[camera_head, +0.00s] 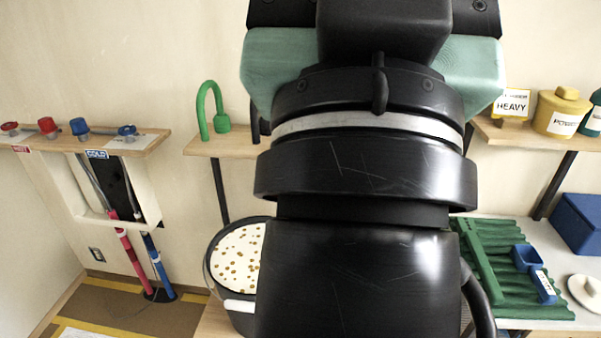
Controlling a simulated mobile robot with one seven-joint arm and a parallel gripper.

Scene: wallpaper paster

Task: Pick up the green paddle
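A long green piece (481,262), which looks like the green paddle, lies on a green ribbed rack (525,312) at the lower right. Its shape is hard to tell from the rack because both are green. My black arm fills the middle of the view and stands to the left of the rack, hiding what is behind it. The fingertips of my gripper do not show, so its place relative to the paddle cannot be seen.
A blue scoop (527,258) lies on the rack, with a blue box (580,224) to the right and a white lid-like piece (583,291) nearby. A pot of white, speckled contents (240,254) stands left of my arm. A green hooked pipe (204,108) stands on the shelf above.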

